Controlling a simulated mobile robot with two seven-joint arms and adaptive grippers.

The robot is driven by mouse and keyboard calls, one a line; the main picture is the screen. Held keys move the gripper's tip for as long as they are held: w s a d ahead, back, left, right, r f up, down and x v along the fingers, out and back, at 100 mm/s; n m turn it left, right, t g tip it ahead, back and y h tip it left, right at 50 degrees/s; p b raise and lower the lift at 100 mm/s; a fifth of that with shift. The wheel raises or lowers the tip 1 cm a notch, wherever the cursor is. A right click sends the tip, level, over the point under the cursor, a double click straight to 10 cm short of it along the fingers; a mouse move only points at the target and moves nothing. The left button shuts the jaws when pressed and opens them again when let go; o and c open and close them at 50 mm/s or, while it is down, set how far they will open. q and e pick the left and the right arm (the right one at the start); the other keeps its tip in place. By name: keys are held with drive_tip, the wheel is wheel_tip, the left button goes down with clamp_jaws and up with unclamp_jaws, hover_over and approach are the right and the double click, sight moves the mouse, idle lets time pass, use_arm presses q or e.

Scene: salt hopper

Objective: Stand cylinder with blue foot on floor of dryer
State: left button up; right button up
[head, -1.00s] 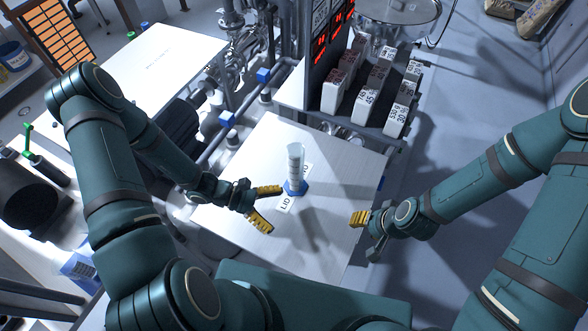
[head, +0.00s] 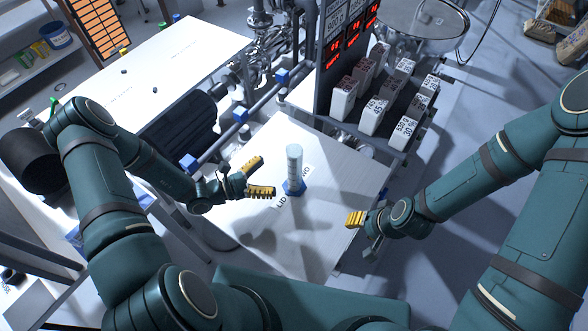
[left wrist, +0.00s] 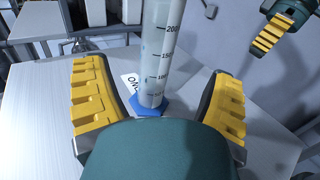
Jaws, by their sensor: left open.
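A clear graduated cylinder (head: 294,166) with a blue foot (head: 293,188) stands upright on a white table (head: 345,160), beside printed labels. My left gripper (head: 260,178) is open just left of the cylinder, its yellow finger pads pointing toward it. In the left wrist view the cylinder (left wrist: 158,55) shows between and beyond the open fingers of my left gripper (left wrist: 158,100), apart from both pads. Its blue foot (left wrist: 150,107) is partly hidden by my gripper body. My right gripper (head: 357,220) is at the table's right edge, away from the cylinder; its opening is unclear. I cannot identify the dryer.
Several labelled white blocks (head: 375,115) stand on a rack beside a dark panel with red digits (head: 335,50). A round metal pan (head: 424,14) is at the back. Pipes and a dark motor (head: 182,128) lie left. Another white table (head: 165,75) is farther left.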

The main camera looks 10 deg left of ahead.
sight(294, 166)
use_arm(q)
drive_tip(key=x, duration=0.6)
drive_tip(key=p+x, duration=0.1)
drive_tip(key=x, duration=0.1)
drive_tip(key=shift+w+d+f, duration=0.25)
drive_tip(key=shift+w, duration=0.1)
drive_tip(key=c, duration=1.3)
